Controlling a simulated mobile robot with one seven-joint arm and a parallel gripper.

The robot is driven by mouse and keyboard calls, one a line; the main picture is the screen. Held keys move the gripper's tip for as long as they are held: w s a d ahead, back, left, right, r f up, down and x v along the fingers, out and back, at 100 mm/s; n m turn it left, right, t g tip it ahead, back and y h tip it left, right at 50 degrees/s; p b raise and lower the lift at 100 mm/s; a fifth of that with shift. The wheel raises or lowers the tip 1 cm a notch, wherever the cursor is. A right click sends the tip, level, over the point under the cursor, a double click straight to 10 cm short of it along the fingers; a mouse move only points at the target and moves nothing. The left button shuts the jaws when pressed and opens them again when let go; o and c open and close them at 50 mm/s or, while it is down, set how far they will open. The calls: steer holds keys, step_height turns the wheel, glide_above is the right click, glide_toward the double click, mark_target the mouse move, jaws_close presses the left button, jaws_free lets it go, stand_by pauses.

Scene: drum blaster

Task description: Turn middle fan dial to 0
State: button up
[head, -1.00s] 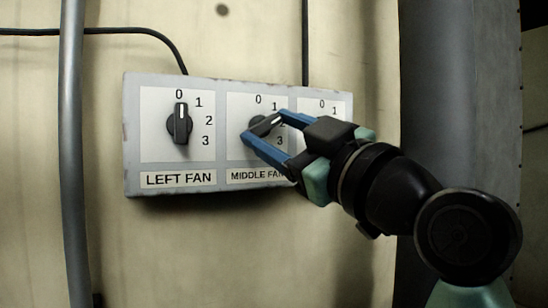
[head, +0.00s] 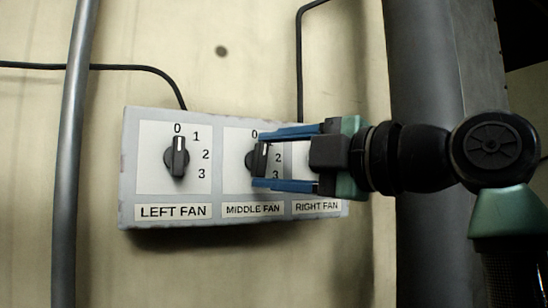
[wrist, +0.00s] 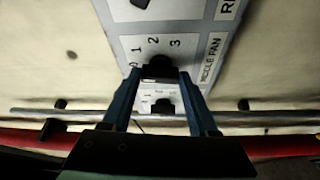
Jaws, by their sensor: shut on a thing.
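The middle fan dial (head: 257,160) is a black knob on the panel above the MIDDLE FAN label (head: 253,210). Its handle stands nearly upright, leaning slightly right at the top. My gripper (head: 253,158) comes in level from the right, with one blue finger above the dial and one below. It is shut on the dial. In the wrist view the dial (wrist: 159,68) sits between the fingertips.
The left fan dial (head: 177,157) points up to 0. The right fan dial is hidden behind my gripper, above the RIGHT FAN label (head: 317,207). A grey pipe (head: 75,150) runs down the left, and a wide dark column (head: 430,70) stands right.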

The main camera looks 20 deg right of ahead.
steer(key=shift+r+n, duration=0.1)
steer(key=shift+n, duration=0.5)
steer(key=shift+g, duration=0.3)
steer(key=o, duration=1.4)
